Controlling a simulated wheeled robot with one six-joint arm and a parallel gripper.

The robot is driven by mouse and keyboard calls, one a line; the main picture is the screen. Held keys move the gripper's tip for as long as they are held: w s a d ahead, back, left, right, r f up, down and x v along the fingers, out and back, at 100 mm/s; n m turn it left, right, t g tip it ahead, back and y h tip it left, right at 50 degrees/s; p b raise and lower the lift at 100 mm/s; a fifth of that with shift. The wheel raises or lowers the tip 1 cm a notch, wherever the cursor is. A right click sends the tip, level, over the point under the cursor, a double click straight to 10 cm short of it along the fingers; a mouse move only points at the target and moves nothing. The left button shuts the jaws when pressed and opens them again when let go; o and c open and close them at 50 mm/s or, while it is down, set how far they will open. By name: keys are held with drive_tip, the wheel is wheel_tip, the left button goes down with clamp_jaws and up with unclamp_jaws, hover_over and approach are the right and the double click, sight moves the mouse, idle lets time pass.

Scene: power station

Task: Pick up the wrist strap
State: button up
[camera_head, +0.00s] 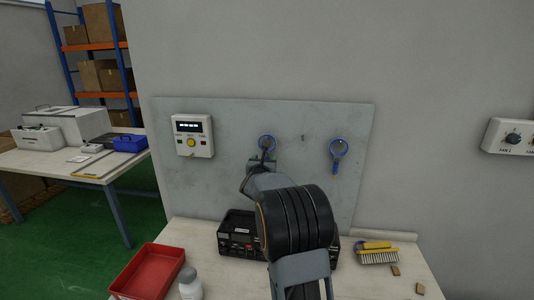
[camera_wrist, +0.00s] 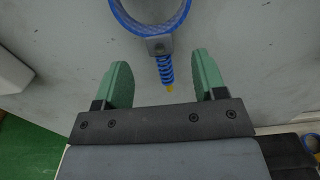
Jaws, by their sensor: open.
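Two blue wrist straps hang on the grey wall panel. The left wrist strap (camera_head: 267,136) is right by my gripper (camera_head: 260,163), which is partly hidden by my arm. The other wrist strap (camera_head: 338,147) hangs to the right, with its blue coil pointing down. In the wrist view, a blue strap band with a metal clasp (camera_wrist: 160,45) is at the top. Its short blue coil with a yellow tip hangs down in the picture between the green fingers of my gripper (camera_wrist: 163,62). The fingers are open, with a gap on each side of the coil.
The grey panel (camera_head: 225,120) carries a white control box (camera_head: 193,136) at left and an empty peg at its middle.

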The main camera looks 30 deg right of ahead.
sight(267, 155)
drive_tip(key=p+x, duration=0.2)
drive_tip(key=x, duration=0.1)
drive_tip(key=shift+w+d+r, duration=0.15)
drive_tip(key=shift+d+r, duration=0.05)
drive_tip(key=shift+p+x, duration=0.3)
drive_tip(key=shift+x, duration=0.45)
drive_tip(key=shift+f, duration=0.1)
drive_tip(key=shift+c, duration=0.3)
drive_tip(key=c, duration=1)
